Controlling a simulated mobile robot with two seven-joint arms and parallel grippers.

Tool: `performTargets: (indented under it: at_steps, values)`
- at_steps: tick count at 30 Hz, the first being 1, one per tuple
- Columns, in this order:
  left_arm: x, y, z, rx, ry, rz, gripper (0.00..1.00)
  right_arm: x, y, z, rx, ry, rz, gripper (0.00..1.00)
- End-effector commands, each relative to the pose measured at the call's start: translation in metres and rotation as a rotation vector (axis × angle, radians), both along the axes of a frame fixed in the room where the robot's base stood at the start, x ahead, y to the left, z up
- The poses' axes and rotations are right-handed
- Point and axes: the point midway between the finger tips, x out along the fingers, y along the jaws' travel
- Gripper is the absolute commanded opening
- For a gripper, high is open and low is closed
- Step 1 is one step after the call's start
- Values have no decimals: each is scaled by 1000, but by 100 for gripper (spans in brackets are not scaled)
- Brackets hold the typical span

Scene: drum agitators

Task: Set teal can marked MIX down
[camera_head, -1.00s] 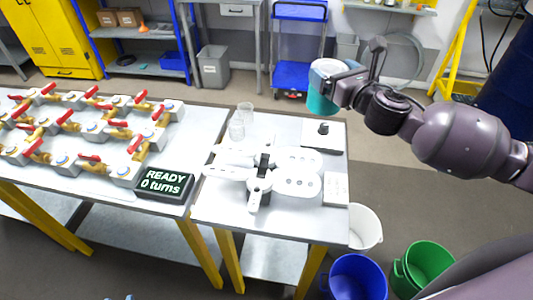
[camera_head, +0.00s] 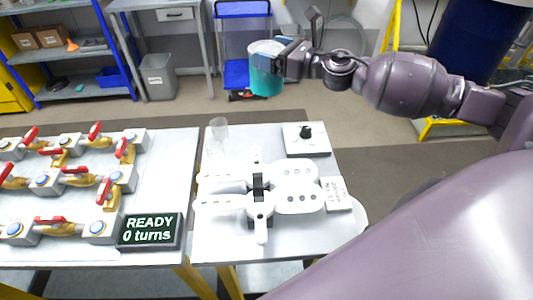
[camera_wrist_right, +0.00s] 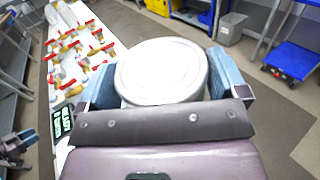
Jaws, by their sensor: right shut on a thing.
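The teal can (camera_head: 266,72) is held in my right gripper (camera_head: 280,62), up in the air beyond the far edge of the right table (camera_head: 225,240) in the head view. In the right wrist view the can's pale round lid (camera_wrist_right: 162,70) sits between the two blue-grey fingers (camera_wrist_right: 165,85), which press on its sides. The MIX marking cannot be read from here. A white agitator device (camera_head: 270,190) with paddle-like arms and a black centre clamp stands on the right table.
A display (camera_head: 150,231) reads READY, 0 turns. A clear cup (camera_head: 219,132) and a box with a black knob (camera_head: 306,140) stand at the table's back. A valve board (camera_head: 70,180) fills the left table. A blue cart (camera_head: 240,60) stands behind.

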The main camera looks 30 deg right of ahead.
Motion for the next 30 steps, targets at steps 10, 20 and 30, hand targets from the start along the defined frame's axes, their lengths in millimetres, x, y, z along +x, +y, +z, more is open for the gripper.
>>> performTargets:
  at_steps: [10, 20, 30]
  values:
    - [-8, 0, -15, -1, 19, 4, 43, 0, 0, -68, 7, 2, -5, 28]
    - [-4, 0, -23, -1, 8, 2, 43, 0, 0, -134, 6, 2, -6, 28]
    - [-1, 0, -26, 0, 4, -1, 43, 1, 0, -159, 3, -1, -4, 28]
